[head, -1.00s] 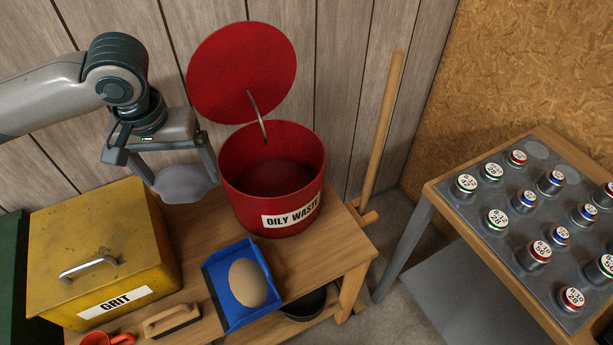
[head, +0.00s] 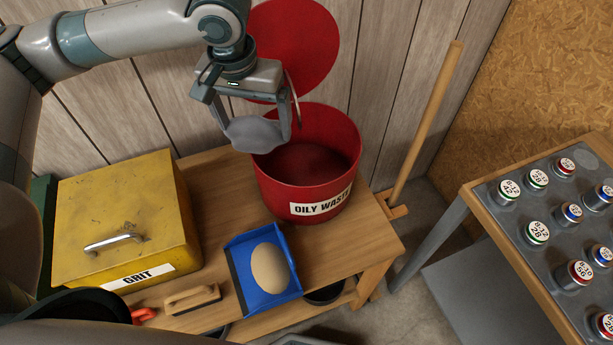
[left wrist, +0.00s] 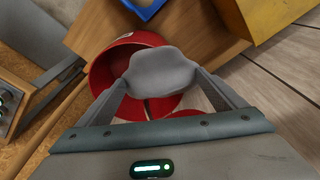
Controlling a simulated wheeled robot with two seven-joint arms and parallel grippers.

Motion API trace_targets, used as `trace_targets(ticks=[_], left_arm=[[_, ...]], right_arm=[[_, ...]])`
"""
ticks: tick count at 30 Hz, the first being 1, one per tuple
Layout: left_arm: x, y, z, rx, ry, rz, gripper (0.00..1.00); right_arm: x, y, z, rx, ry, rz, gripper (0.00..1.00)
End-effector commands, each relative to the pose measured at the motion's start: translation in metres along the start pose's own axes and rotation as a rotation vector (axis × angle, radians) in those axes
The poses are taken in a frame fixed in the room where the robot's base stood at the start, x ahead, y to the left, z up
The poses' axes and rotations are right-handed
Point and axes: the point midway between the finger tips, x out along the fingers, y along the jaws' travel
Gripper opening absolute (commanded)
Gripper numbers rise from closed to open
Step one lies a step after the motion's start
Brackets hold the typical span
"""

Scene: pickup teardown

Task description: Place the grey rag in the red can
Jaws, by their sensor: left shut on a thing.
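The grey rag (head: 256,134) is held in my left gripper (head: 254,128), which is shut on it. It also shows between the fingers in the left wrist view (left wrist: 161,72). The red can (head: 318,188), labelled "OILY WASTE", stands on the wooden bench with its lid (head: 295,45) raised at the back. In the head view the rag overlaps the left rim of the can, at about rim height or higher. In the left wrist view the rag covers part of the can's opening (left wrist: 120,60). My right gripper is not in view.
A yellow "GRIT" box (head: 125,220) stands left of the can. A blue dustpan (head: 262,272) with a tan mound and a brush (head: 192,299) lie in front. A broom (head: 425,130) leans at right. A rack of labelled cylinders (head: 520,240) stands further right.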

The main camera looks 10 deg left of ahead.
Motion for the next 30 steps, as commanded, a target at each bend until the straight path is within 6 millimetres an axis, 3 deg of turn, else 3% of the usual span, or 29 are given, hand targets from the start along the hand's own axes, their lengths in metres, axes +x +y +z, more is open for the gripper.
trace_targets(ticks=[5,11,20,24,30], left_arm=[[0.01,0.007,-0.009,-0.005,-0.003,-0.001,0.69],[0.038,0.026,-0.031,-0.027,-0.007,-0.002,0.69],[0.107,0.06,-0.063,-0.106,-0.01,-0.014,0.69],[0.138,0.07,-0.068,-0.147,-0.009,-0.022,0.69],[0.165,0.077,-0.069,-0.187,-0.005,-0.029,0.69]], right_arm=[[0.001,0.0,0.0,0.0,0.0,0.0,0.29],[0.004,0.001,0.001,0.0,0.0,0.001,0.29],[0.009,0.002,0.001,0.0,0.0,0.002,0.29],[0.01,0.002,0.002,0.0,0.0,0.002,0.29],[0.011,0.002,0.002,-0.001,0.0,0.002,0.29]])
